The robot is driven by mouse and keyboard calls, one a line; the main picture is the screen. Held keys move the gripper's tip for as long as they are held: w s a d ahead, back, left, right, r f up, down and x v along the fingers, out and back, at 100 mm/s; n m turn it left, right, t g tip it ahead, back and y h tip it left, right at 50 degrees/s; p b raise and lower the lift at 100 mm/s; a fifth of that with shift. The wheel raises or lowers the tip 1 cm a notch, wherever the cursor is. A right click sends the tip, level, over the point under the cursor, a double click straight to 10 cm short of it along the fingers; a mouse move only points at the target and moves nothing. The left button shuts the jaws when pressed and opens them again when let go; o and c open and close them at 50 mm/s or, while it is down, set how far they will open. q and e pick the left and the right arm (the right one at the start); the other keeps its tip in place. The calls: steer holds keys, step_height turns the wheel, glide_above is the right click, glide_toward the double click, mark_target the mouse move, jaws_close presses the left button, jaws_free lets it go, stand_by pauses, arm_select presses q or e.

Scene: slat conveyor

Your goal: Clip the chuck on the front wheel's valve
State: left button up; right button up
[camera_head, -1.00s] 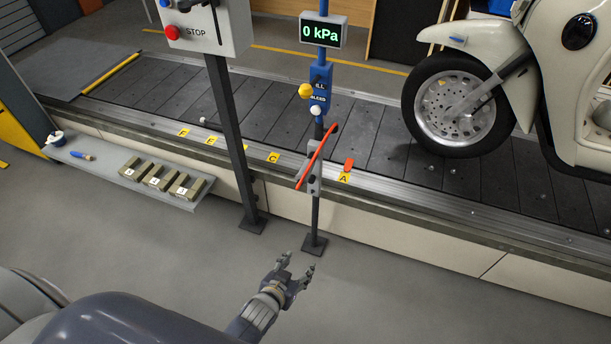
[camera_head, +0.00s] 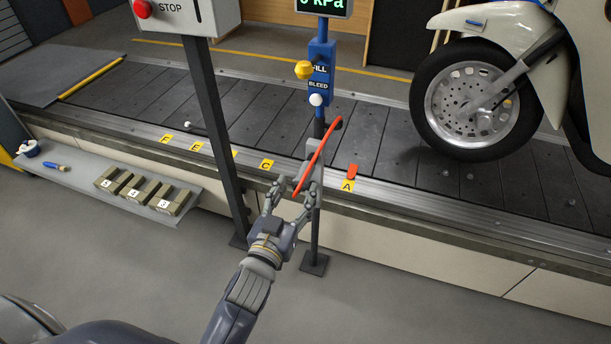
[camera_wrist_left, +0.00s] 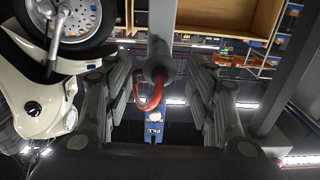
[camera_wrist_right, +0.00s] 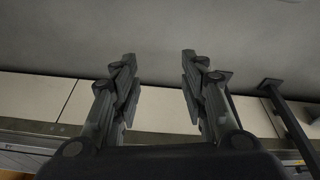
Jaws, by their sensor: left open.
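The scooter's front wheel (camera_head: 466,100) stands on the conveyor at the right; it also shows at the upper left of the left wrist view (camera_wrist_left: 70,22). I cannot make out its valve clearly. A red hose (camera_head: 318,155) hangs at the grey holder on the inflator post. In the left wrist view a grey cylindrical piece (camera_wrist_left: 158,62), perhaps the chuck, lies between my fingers with the red hose (camera_wrist_left: 150,97) curling below it. My left gripper (camera_head: 291,197) is open around the holder area. My right gripper (camera_wrist_right: 158,58) is open and empty in its wrist view.
The blue FILL/BLEED box (camera_head: 320,75) sits on the post above. The STOP box's dark post (camera_head: 215,130) stands left of my left arm. A low shelf (camera_head: 85,178) holds several numbered blocks. A red piece (camera_head: 352,170) lies by label A on the conveyor edge.

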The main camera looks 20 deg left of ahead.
mark_target(308, 167)
arm_select(q)
steer(key=shift+w+f, duration=0.1)
steer(key=shift+w, duration=0.45)
steer(key=w+b, duration=0.1)
steer(key=w, duration=0.5)
steer(key=shift+w+d, duration=0.15)
steer(key=shift+w, duration=0.85)
arm_select(e)
steer(key=shift+v, duration=1.9)
steer(key=shift+w+d+f, duration=0.1)
steer(key=shift+f, duration=0.4)
steer(key=shift+w+r, duration=0.2)
steer(key=shift+r, duration=0.05)
